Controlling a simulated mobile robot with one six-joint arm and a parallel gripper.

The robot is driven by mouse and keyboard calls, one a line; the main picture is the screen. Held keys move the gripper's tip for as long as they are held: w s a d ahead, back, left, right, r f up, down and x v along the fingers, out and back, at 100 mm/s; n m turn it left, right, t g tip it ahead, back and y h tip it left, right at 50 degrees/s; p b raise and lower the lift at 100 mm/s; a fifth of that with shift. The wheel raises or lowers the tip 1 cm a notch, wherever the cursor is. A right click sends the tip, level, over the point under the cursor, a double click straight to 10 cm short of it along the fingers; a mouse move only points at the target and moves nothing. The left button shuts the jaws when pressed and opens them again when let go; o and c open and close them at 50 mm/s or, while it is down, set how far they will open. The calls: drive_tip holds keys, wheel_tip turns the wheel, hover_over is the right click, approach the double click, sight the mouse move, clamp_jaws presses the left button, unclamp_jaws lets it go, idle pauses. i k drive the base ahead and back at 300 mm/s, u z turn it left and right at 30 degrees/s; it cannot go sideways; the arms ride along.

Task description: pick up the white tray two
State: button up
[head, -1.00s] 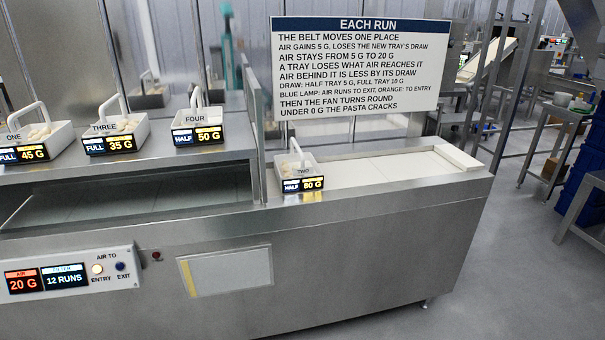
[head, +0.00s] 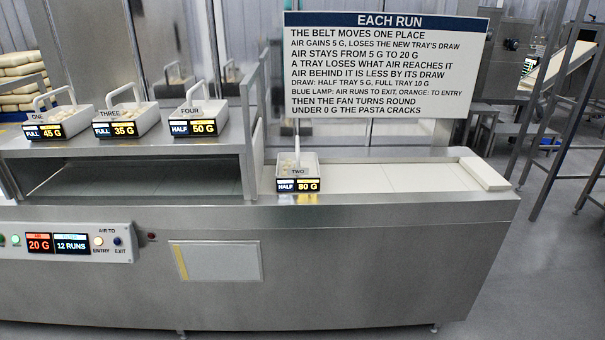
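White tray two (head: 299,171) stands at the left end of the pale belt, just right of the dryer's housing. It is a small open tray with an upright white handle (head: 297,143) and some pale pasta inside. Its front label reads HALF, 80 G. My gripper does not show in the head view.
Trays one (head: 57,123), three (head: 127,120) and four (head: 195,120) stand on the steel top at left. A rules sign (head: 385,64) rises behind the belt (head: 400,178), which is clear right of tray two. The control panel (head: 65,243) shows AIR 20 G and 12 RUNS. Open floor (head: 540,270) lies at right.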

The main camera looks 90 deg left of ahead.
sight(297, 172)
drive_tip(key=u, duration=0.1)
drive_tip(key=i, duration=1.05)
drive_tip(key=u, duration=1.4)
drive_tip(key=k, duration=0.25)
drive_tip(key=u, duration=2.65)
